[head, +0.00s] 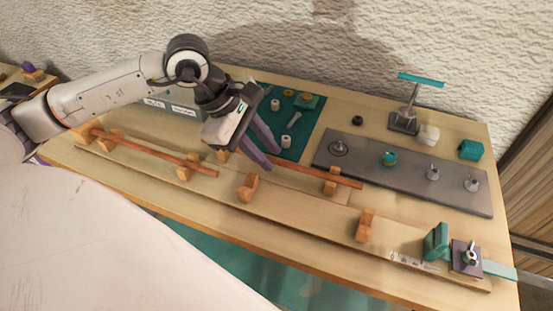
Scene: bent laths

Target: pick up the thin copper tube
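Two copper-coloured tubes lie on wooden rests on the bench. One tube (155,153) is at the left; the other (315,174) is nearer the middle, its left part hidden behind my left gripper's fingers. I cannot tell for sure from this view which is the thinner. My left gripper (273,158) points down with its purple fingers apart, over the left part of the middle tube. The fingertips look close to that tube; whether they touch or straddle it is unclear. My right gripper is not in view.
A long bent lath (300,209) runs along the bench (440,105) front, with a teal block (436,241) and purple clamp (466,257) at its right end. A grey plate (400,180) with posts and a dark teal mat (303,145) with small parts lie behind.

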